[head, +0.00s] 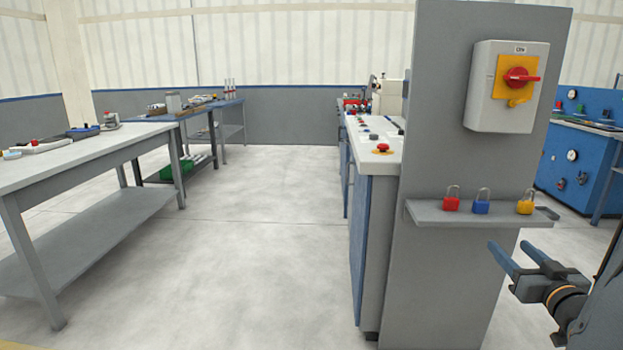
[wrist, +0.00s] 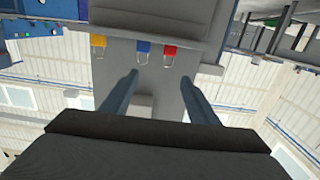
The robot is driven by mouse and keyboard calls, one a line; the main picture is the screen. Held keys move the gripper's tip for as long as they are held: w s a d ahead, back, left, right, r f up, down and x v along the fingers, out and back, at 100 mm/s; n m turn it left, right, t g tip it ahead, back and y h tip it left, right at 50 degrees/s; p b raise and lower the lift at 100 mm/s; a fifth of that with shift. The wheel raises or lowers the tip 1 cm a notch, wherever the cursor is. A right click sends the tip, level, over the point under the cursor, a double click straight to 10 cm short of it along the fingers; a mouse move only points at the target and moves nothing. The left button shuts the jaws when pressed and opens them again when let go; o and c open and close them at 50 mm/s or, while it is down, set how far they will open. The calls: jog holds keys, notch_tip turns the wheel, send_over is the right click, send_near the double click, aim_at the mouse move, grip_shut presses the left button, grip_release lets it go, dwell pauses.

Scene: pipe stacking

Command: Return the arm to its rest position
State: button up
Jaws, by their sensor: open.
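My gripper (head: 518,256) is at the lower right of the head view, in front of the grey panel and a little below the shelf. Its two blue fingers are apart with nothing between them. In the wrist view the open fingers (wrist: 160,98) point toward the panel, and the picture is upside down. My arm runs out of the head view at the right edge.
A grey panel (head: 456,150) carries a switch box (head: 508,85) with a red handle. Its shelf (head: 480,214) holds a red padlock (head: 451,203), a blue padlock (head: 482,206) and a yellow padlock (head: 525,206). A workbench (head: 85,150) stands left. The middle floor is clear.

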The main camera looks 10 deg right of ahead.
jog(key=w+a+f+n+g+y, duration=0.1)
jog(key=w+a+f+g, duration=0.2)
jog(key=a, duration=0.5)
jog(key=w+a+f+n+g+y, duration=0.1)
jog(key=w+a+g, duration=0.35)
jog(key=a, duration=0.35)
jog(key=s+a+r+n+g+y, duration=0.15)
jog(key=s+a+g, duration=0.35)
jog(key=s+a, duration=0.6)
jog(key=s+a+r+g+y, duration=0.1)
jog(key=s+a+r+g, duration=0.3)
jog(key=s+a, duration=0.75)
jog(key=shift+m+g+h, duration=0.25)
jog(key=shift+m+g, duration=0.1)
jog(key=shift+m, duration=0.2)
jog(key=d+r+p, duration=0.1)
jog(key=p, duration=0.3)
jog(key=w+r+p, duration=0.1)
jog(key=r+p, duration=0.1)
jog(key=p, duration=0.2)
jog(key=d+r+p, duration=0.1)
jog(key=p, duration=0.3)
jog(key=shift+w+d+r, duration=0.3)
jog(key=shift+d, duration=0.05)
